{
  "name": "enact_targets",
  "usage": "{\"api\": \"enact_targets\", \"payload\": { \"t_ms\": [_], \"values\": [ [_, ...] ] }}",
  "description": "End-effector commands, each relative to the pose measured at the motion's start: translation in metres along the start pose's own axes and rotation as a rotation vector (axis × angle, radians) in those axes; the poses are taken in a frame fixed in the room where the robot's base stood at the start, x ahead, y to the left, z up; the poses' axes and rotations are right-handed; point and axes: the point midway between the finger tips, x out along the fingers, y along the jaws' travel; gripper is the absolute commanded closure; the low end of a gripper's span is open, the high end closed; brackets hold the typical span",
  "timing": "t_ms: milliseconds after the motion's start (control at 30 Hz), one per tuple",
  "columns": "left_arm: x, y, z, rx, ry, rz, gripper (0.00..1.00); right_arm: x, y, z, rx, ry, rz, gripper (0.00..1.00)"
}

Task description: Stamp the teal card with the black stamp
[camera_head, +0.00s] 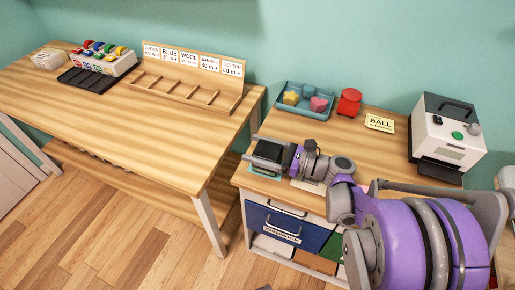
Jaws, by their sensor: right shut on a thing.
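My right gripper (268,155) is over the front left of the smaller wooden desk, its arm coming in from the right. It is shut on a dark thing that looks like the black stamp, mostly hidden by the fingers. A teal card (263,173) lies on the desk under the gripper, with only its edge showing. I cannot tell whether the stamp touches the card. My left gripper is not in view.
A blue tray (282,110) with coloured shapes, a red object (349,101), a yellow "BALL" sign (380,123) and a white machine (447,140) stand behind. A pale card (310,186) lies under my wrist. The long table (150,125) at left has a clear front.

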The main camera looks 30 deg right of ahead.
Motion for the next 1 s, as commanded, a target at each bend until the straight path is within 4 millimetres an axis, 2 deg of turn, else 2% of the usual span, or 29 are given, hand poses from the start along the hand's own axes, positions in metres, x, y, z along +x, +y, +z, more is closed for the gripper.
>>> {"api": "enact_targets", "payload": {
  "t_ms": [567,1000],
  "values": [
    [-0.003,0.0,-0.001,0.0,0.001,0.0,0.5,0.0,0.001,0.001,-0.001,0.008,0.001,0.8],
    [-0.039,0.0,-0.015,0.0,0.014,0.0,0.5,0.0,0.001,0.044,-0.002,0.003,0.001,0.8]
  ]
}}
